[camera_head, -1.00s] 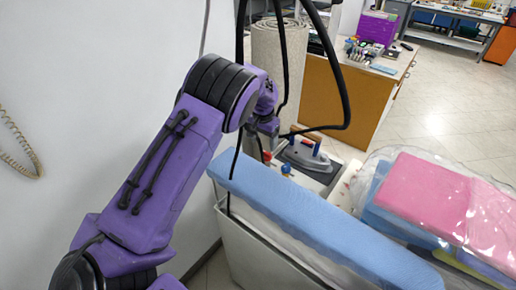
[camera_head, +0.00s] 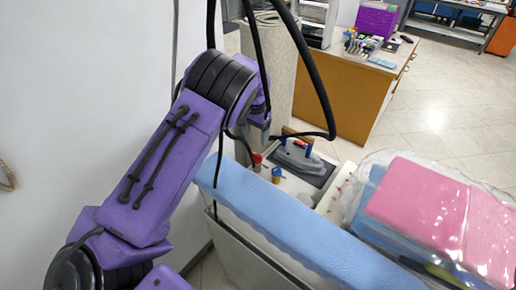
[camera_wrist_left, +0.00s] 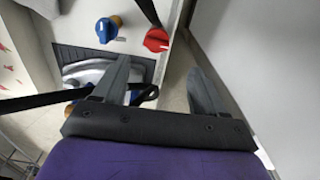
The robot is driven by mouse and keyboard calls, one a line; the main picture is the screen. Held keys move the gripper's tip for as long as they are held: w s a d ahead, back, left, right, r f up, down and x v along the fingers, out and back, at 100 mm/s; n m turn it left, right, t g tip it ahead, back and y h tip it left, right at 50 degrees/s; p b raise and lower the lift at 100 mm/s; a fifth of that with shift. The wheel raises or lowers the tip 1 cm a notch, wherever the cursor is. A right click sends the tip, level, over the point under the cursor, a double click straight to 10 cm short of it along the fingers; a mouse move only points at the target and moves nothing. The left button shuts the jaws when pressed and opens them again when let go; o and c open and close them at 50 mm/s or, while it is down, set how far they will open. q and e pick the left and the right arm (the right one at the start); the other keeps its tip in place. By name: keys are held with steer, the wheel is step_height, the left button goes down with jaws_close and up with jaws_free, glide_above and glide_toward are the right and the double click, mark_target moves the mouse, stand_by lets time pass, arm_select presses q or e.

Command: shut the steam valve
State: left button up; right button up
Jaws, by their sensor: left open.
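Two knobs show beyond my left gripper (camera_wrist_left: 160,80) in the left wrist view: a red knob (camera_wrist_left: 156,39) and a blue knob (camera_wrist_left: 105,30) on an orange-yellow stem. I cannot tell by label which is the steam valve. The red knob (camera_head: 257,158) and the blue one (camera_head: 276,171) also show in the head view, beside the iron, at the far end of the blue-padded board. My left gripper is open and empty, its two grey fingers apart; the red knob lies ahead of the gap, not between them. My right gripper is out of view.
A steam iron (camera_head: 299,154) rests on a dark pad right of the knobs. Black hoses (camera_head: 318,85) loop above it. The blue board (camera_head: 290,220) and a plastic-wrapped pink bundle (camera_head: 425,205) stand in front. A white wall (camera_head: 80,90) is close on the left.

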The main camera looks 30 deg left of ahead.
mark_target(257, 155)
arm_select(q)
steer(key=f+p, duration=0.1)
steer(key=f, duration=0.4)
steer(key=f+p, duration=0.1)
steer(key=f, duration=0.2)
steer(key=shift+w+d+p, duration=0.15)
steer(key=shift+d+p, duration=0.15)
steer(key=shift+d, duration=0.1)
steer(key=shift+a+f, duration=0.1)
steer(key=shift+f, duration=0.25)
steer(key=shift+c, duration=0.6)
steer(key=c, duration=0.9)
steer(key=shift+a, duration=0.15)
steer(key=shift+c, duration=0.2)
steer(key=shift+r, duration=0.1)
